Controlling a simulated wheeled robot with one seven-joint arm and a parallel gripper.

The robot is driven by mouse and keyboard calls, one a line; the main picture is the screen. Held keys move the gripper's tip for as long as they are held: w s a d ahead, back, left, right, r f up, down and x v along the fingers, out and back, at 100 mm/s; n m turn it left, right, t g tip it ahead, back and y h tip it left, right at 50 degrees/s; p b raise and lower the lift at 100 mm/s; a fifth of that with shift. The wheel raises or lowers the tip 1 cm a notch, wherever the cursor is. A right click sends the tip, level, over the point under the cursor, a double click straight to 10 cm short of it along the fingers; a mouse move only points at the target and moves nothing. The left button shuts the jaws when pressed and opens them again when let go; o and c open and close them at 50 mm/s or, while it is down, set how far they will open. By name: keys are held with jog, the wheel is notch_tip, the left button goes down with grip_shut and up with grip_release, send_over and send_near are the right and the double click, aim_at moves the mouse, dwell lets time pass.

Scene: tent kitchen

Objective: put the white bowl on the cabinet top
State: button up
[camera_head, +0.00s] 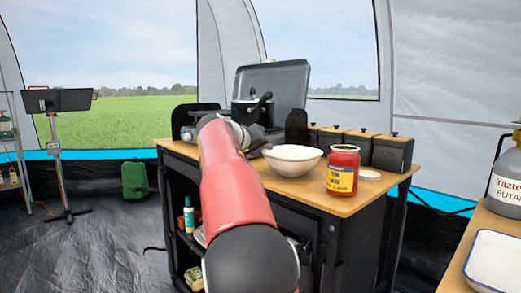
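The white bowl (292,161) stands upright on the wooden top of the black cabinet (380,194), close to its front edge. My red arm reaches over the cabinet's left part. My gripper (262,143) is at the arm's far end, just left of and behind the bowl. Its fingers are dark, small and partly hidden, so I cannot tell whether they touch the bowl's rim or are open or shut.
A red jar with a yellow label (342,171) stands right of the bowl. A small pale disc (369,176) lies beside it. Several dark canisters (391,151) line the back right. An open-lidded stove (283,82) with a dark pot stands behind. A white tray (494,263) is at far right.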

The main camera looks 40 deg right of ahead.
jog(key=v, duration=1.2)
jog(key=shift+r+b, duration=0.2)
jog(key=shift+b, duration=0.25)
jog(key=shift+f, duration=0.1)
jog(key=s+a+f+n+y, duration=0.2)
jog(key=s+a+f+y, duration=0.2)
jog(key=s+a+f, duration=0.3)
jog(key=s+a+f+n+y, duration=0.2)
jog(key=s+a+f+y, duration=0.2)
jog(key=s+a+f, duration=0.4)
jog(key=s+a+f+n+y, duration=0.3)
jog(key=s+a+f+y, duration=0.2)
jog(key=f, duration=1.2)
jog(key=s+a, duration=0.3)
jog(key=s, duration=0.3)
jog(key=shift+s+f+t, duration=0.35)
jog(key=shift+f+t, duration=0.05)
jog(key=shift+a, duration=0.1)
